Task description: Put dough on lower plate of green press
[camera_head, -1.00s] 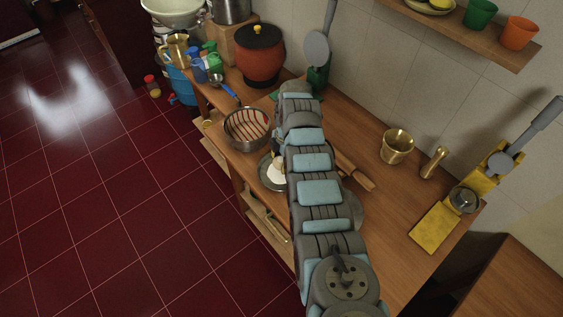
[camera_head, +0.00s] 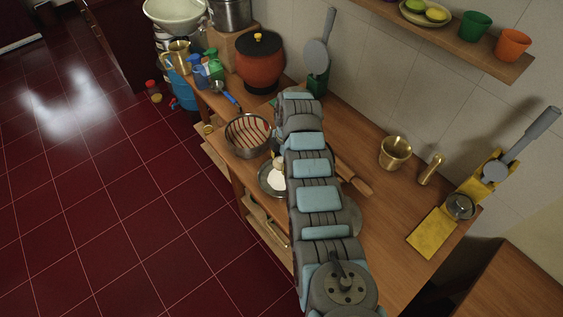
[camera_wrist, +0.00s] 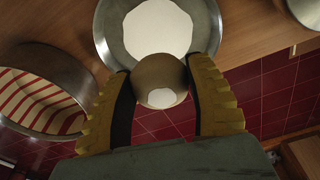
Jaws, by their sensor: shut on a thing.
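A tan dough ball (camera_wrist: 160,80) with a white patch is between the two yellow fingers of my gripper (camera_wrist: 161,92) in the wrist view. My gripper is shut on it, above a metal plate (camera_wrist: 113,40) of white flour. In the head view, my arm hides much of this plate (camera_head: 265,186), and my gripper (camera_head: 278,161) shows only in part beside the arm. The green press (camera_head: 317,83) stands against the wall behind my arm, its grey lever (camera_head: 317,56) raised. Its lower plate is mostly hidden by my arm.
A striped-looking metal pot (camera_head: 247,134) stands left of the flour plate. A rolling pin (camera_head: 354,178) lies right of my arm. A brass mortar (camera_head: 394,153), a pestle (camera_head: 432,169) and a yellow press (camera_head: 434,232) stand farther right. A red-brown pot (camera_head: 260,66) is left of the green press.

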